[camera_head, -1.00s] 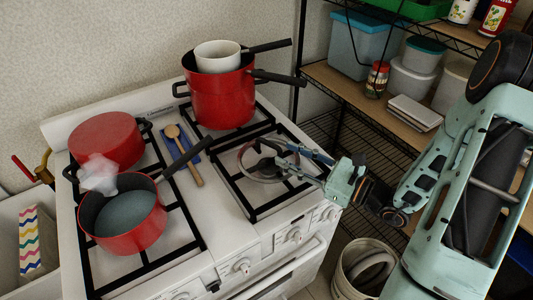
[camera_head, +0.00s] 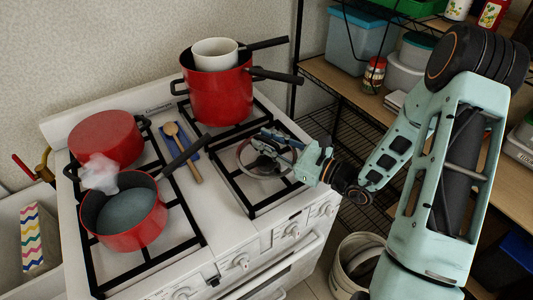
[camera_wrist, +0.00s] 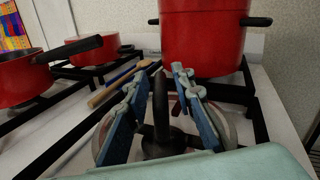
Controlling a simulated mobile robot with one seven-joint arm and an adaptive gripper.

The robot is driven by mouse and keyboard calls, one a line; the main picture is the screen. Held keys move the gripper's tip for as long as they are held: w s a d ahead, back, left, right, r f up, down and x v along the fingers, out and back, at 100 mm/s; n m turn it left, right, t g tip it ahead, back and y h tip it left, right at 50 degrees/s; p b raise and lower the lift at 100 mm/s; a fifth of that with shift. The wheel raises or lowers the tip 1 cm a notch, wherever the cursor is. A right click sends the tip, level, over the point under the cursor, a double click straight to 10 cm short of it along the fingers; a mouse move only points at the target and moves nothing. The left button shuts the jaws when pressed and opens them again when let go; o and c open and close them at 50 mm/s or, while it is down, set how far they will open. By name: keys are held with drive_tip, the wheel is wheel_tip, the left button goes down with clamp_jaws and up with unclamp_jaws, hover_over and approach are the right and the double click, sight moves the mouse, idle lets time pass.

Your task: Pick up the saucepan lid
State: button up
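The saucepan lid (camera_head: 254,172) is a clear glass disc with a metal rim and a dark knob. It lies on the right front burner grate of the white stove. In the wrist view the lid (camera_wrist: 217,124) shows low in the frame, with its black knob (camera_wrist: 161,118) standing up in the middle. My gripper (camera_head: 268,143) is over the lid from the right. In the wrist view my gripper (camera_wrist: 159,76) is open, with one blue-padded finger on each side of the knob and visible gaps between. The fingers hide part of the lid.
A tall red pot (camera_head: 218,97) holding a white pot stands behind the lid. A red saucepan (camera_head: 130,238) and another red pot (camera_head: 105,138) are on the left burners. A wooden spoon (camera_head: 185,152) lies between. Shelving (camera_head: 345,85) stands to the right.

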clamp_jaws()
drive_tip(key=shift+r, duration=0.15)
